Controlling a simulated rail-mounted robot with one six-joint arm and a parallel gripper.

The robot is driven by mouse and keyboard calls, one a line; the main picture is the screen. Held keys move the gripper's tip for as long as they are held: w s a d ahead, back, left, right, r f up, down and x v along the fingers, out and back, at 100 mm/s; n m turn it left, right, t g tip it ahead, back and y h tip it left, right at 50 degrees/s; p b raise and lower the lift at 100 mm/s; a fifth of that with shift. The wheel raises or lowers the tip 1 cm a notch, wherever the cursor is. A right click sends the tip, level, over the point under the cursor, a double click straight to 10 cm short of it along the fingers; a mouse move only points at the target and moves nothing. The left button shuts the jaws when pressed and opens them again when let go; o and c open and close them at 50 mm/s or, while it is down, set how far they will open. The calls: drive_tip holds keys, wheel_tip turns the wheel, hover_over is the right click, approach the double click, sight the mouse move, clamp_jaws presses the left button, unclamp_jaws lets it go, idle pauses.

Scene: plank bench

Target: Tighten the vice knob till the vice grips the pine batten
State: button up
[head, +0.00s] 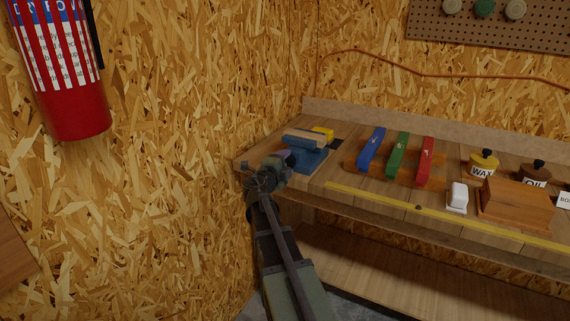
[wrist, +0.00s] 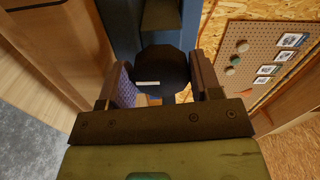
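The blue vice (head: 308,159) stands at the left end of the bench. The pale pine batten (head: 303,141) lies across its top, between its jaws; any gap is too small to see. My gripper (head: 270,176) is at the vice's near left side and hides the knob in the head view. In the wrist view the dark, many-sided knob (wrist: 162,66) with a white mark sits between the two fingers of my gripper (wrist: 160,78), in front of the blue vice body (wrist: 191,30). The fingers stand wide apart, one on each side; no clear contact shows.
A yellow block (head: 324,132) is behind the vice. Blue (head: 371,150), green (head: 397,154) and red (head: 425,161) tools lie on a wooden rack to the right. A wax tin (head: 483,164), oil tin (head: 535,172) and wooden box (head: 515,203) stand further right. A wall rises close on the left.

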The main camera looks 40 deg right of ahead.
drive_tip(key=o, duration=0.4)
